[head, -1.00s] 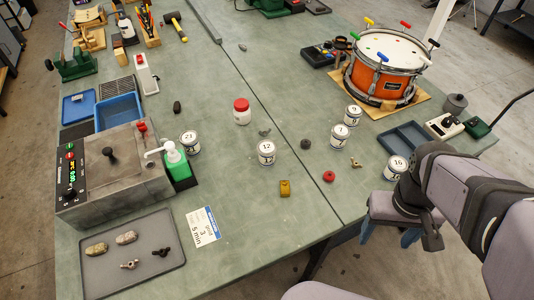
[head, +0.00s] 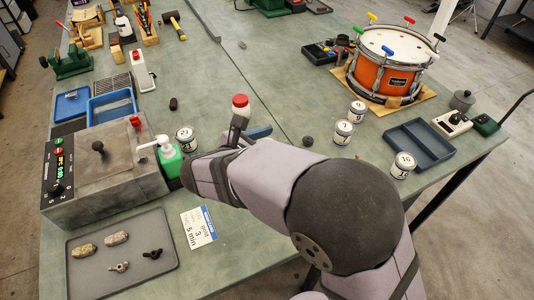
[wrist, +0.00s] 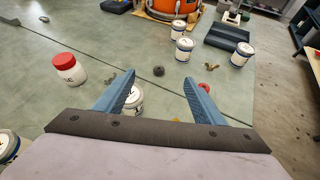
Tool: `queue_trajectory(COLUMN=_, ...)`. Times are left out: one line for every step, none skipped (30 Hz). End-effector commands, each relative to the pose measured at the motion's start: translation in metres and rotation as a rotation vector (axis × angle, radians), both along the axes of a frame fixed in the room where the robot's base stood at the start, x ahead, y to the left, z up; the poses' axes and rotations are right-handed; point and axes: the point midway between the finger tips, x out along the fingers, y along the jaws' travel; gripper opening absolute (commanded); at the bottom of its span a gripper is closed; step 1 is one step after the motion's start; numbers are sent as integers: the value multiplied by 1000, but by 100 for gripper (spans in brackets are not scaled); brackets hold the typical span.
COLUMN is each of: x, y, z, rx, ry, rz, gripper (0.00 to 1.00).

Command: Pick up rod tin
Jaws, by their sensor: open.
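Several white tins with numbered labels stand on the bench. One tin (head: 186,138) is left of my gripper (head: 248,130). Three more tins stand at right: one by the drum (head: 357,111), one just in front of it (head: 343,131) and one at the bench edge (head: 403,163). In the wrist view another tin (wrist: 136,101) shows low beside my left finger, partly hidden by it; my arm hides it in the head view. I cannot tell which tin is the rod tin. My gripper is open and empty, with its blue fingers spread (wrist: 160,78).
A red-capped jar (wrist: 68,72) stands left of my fingers. A dark round lump (wrist: 158,71), a red ring (wrist: 204,88) and a brass wing nut (wrist: 211,66) lie beyond. A dark divided tray (head: 420,142) and a drum (head: 385,75) are at right.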

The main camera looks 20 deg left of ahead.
Motion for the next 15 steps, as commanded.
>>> queue_trajectory(x=-6, y=23, z=-3, rx=-40, ry=-22, rz=74, gripper=63)
queue_trajectory(x=-9, y=34, z=-2, rx=-63, ry=-34, rz=110, gripper=63)
queue_trajectory(x=-13, y=49, z=-1, rx=-90, ry=-51, rz=158, gripper=63)
queue_trajectory(x=-17, y=59, z=0, rx=-109, ry=-65, rz=192, gripper=63)
queue_trajectory(x=-16, y=59, z=-7, rx=-119, ry=-65, rz=194, gripper=63)
queue_trajectory(x=-15, y=56, z=-17, rx=-118, ry=-62, rz=186, gripper=63)
queue_trajectory(x=-15, y=55, z=-24, rx=-117, ry=-61, rz=185, gripper=63)
queue_trajectory(x=-15, y=55, z=-30, rx=-115, ry=-61, rz=184, gripper=63)
queue_trajectory(x=-14, y=55, z=-39, rx=-114, ry=-61, rz=184, gripper=63)
queue_trajectory(x=-14, y=55, z=-44, rx=-113, ry=-61, rz=184, gripper=63)
queue_trajectory(x=-14, y=55, z=-49, rx=-111, ry=-61, rz=183, gripper=63)
queue_trajectory(x=-14, y=55, z=-56, rx=-111, ry=-61, rz=182, gripper=63)
queue_trajectory(x=-14, y=55, z=-60, rx=-110, ry=-61, rz=182, gripper=63)
queue_trajectory(x=-14, y=55, z=-64, rx=-110, ry=-61, rz=182, gripper=63)
queue_trajectory(x=-14, y=55, z=-68, rx=-107, ry=-61, rz=181, gripper=63)
